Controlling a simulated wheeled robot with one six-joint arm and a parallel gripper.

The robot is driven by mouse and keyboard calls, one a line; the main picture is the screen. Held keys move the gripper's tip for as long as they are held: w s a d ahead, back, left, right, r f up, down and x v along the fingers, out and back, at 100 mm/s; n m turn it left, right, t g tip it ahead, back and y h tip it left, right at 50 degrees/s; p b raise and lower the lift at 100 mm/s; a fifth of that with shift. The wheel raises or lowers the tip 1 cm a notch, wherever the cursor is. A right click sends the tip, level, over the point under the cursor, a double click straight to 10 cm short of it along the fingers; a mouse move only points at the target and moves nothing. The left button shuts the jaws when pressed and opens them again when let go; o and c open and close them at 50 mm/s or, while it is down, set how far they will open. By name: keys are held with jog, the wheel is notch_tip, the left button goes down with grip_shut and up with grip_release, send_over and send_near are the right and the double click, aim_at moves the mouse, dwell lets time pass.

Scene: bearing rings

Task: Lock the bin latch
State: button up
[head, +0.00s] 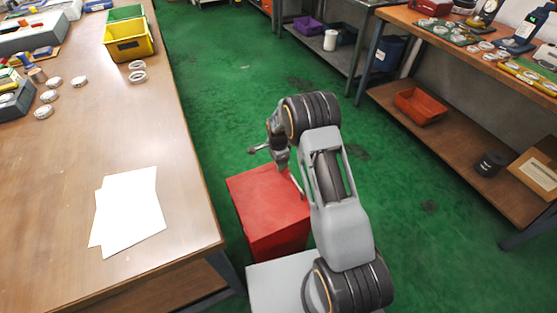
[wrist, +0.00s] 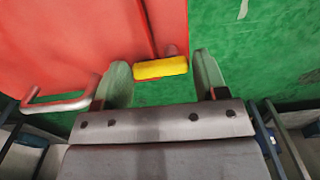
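The red bin (head: 268,210) stands on the floor beside the wooden bench, with its top facing up. In the wrist view its red surface (wrist: 70,40) fills the upper left. A yellow bar-shaped latch grip (wrist: 160,68) shows at the bin's edge, with a small reddish knob (wrist: 170,50) just behind it. My gripper (wrist: 162,60) is open, with one finger on each side of the yellow grip and gaps at both ends. In the head view my gripper (head: 282,163) is over the bin's far edge. The latch is hidden there.
A metal handle (wrist: 57,103) sticks out from the bin at left in the wrist view. The wooden bench (head: 150,190) with white paper sheets (head: 127,212) is left of the bin. A workbench with a lower shelf (head: 460,140) stands right. Green floor (head: 225,80) is open beyond.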

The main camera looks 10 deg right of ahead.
jog(key=o, duration=0.3)
notch_tip(320, 180, up, 14)
jog(key=shift+f+p, duration=0.1)
jog(key=shift+p, duration=1.15)
jog(key=s+r+n+t+p, duration=0.1)
jog(key=s+r+n+p, duration=0.4)
jog(key=s+r, duration=0.3)
jog(key=s+r+n+t+p, duration=0.1)
jog(key=s+r+n+p, duration=0.4)
jog(key=s+r, duration=0.4)
jog(key=s+r+n+t+p, duration=0.1)
jog(key=s+r+n+p, duration=0.5)
jog(key=r, duration=1.1)
jog(key=shift+s+d+r+t+p, duration=0.15)
jog(key=shift+s+p, duration=0.25)
jog(key=shift+s, duration=0.5)
jog(key=shift+s+d+r+t+p, duration=0.15)
jog(key=shift+s+p, duration=0.25)
jog(key=shift+s, duration=0.45)
